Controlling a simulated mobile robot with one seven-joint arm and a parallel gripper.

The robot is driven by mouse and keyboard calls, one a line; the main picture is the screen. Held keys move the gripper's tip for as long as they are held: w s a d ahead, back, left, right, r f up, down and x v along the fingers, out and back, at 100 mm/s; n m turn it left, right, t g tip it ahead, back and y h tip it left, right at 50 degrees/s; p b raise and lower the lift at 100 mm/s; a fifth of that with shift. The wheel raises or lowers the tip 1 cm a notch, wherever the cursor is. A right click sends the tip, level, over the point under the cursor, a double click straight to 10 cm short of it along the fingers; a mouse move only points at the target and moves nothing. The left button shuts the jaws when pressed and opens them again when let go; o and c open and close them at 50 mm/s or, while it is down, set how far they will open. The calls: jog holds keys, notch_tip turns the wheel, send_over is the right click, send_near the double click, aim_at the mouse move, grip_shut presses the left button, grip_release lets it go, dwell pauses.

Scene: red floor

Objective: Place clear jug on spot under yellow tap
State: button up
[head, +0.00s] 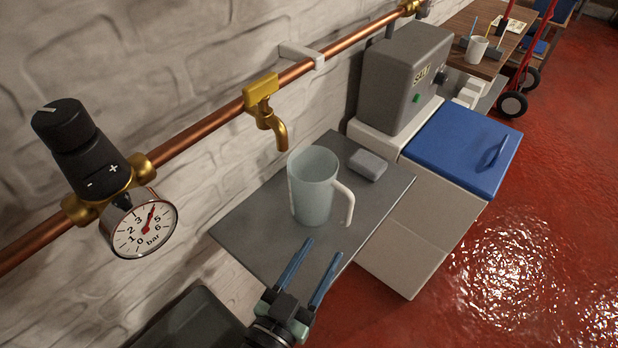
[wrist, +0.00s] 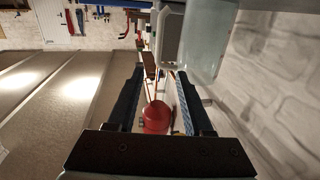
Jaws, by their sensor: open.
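The clear jug (head: 313,190) stands upright on a grey shelf (head: 258,225), its handle (head: 345,202) toward the lower right. The yellow tap (head: 268,115) hangs from the copper pipe, its spout up and left of the jug's rim in the head view. No marked spot shows on the shelf; the jug may hide one. My gripper (head: 322,250) is open and empty at the shelf's front, its fingers pointing toward the jug, apart from it. In the wrist view the jug (wrist: 204,42) is at the upper right, outside the fingers.
A small grey block (head: 368,164) lies on the shelf right of the jug. A grey machine (head: 402,75) and a blue-lidded cabinet (head: 462,145) stand to the right. A pressure gauge (head: 145,228) and black knob (head: 68,135) are on the left. The red floor (head: 530,220) is open at right.

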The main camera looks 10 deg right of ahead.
aim_at(349, 206)
jog(key=p+x, duration=0.1)
jog(key=x, duration=0.6)
jog(key=shift+s+d+r, duration=0.1)
jog(key=shift+s+r, duration=0.1)
jog(key=x, duration=0.5)
jog(key=shift+w+d+p, duration=0.25)
jog(key=shift+w+p, duration=0.05)
grip_shut()
dwell(0.8)
